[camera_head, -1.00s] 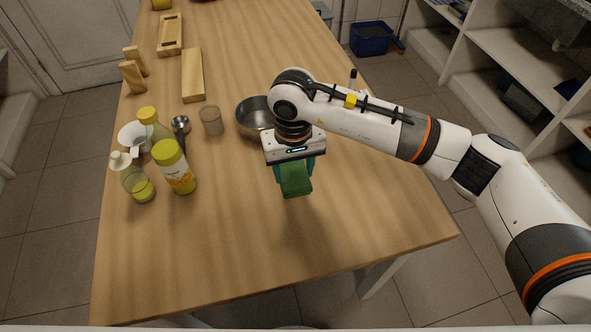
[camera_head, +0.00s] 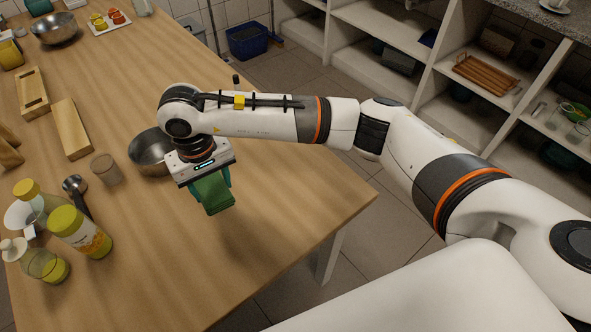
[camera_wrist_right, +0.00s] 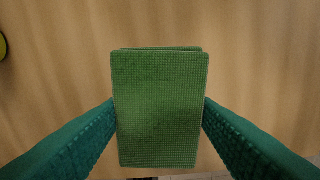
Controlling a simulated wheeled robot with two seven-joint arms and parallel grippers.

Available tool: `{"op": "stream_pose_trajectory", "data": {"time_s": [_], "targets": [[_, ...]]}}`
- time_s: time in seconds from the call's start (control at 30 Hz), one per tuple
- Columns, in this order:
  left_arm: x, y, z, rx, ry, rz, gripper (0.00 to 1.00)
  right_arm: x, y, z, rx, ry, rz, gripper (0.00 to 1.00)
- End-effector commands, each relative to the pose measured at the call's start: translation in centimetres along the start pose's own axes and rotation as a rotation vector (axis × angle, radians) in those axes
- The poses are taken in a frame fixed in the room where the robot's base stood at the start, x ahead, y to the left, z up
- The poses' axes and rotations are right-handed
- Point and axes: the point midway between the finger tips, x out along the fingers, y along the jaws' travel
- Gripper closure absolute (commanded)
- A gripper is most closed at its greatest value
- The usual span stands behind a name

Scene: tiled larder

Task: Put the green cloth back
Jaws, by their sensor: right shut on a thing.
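The green cloth (camera_head: 213,193) is folded into a thick block. My right gripper (camera_head: 211,184) is shut on it and holds it over the wooden table (camera_head: 290,200). In the right wrist view the cloth (camera_wrist_right: 160,108) sits between the two teal fingers of the right gripper (camera_wrist_right: 160,130), which press on its sides. The cloth appears to hang above the tabletop. My left gripper is not in view.
A metal bowl (camera_head: 150,152) stands just left of the gripper. Open shelves (camera_head: 430,60) and a blue bin (camera_head: 247,41) are beyond the table.

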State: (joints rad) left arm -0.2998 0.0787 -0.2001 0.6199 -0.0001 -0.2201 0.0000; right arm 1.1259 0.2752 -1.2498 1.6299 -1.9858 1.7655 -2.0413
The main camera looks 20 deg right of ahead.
Motion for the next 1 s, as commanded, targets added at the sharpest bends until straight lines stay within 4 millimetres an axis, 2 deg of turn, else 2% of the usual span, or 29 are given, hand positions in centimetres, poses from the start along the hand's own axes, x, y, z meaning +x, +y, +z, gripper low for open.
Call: {"op": "stream_pose_trajectory", "data": {"time_s": [0.17, 0.4, 0.53, 0.6, 0.73, 1.0], "targets": [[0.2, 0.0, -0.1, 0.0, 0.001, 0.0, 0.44, 0.0, -6.6, 1.0, 0.385, 0.017, 0.016, 0.65], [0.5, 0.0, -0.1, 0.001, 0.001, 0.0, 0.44, -1.0, -17.9, 0.9, 1.027, 0.016, 0.013, 0.65], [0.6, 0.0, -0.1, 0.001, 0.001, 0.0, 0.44, -1.7, -22.2, 0.3, 1.274, 0.004, 0.003, 0.65], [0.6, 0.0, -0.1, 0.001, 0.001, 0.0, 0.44, -2.0, -23.7, 0.0, 1.362, -0.002, 0.001, 0.65], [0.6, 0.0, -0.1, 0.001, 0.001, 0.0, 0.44, -1.8, -25.1, -0.3, 1.449, -0.008, -0.004, 0.65], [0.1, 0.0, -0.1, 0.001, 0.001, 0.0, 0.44, 2.9, -25.3, -0.4, 1.462, -0.006, -0.005, 0.65]]}}
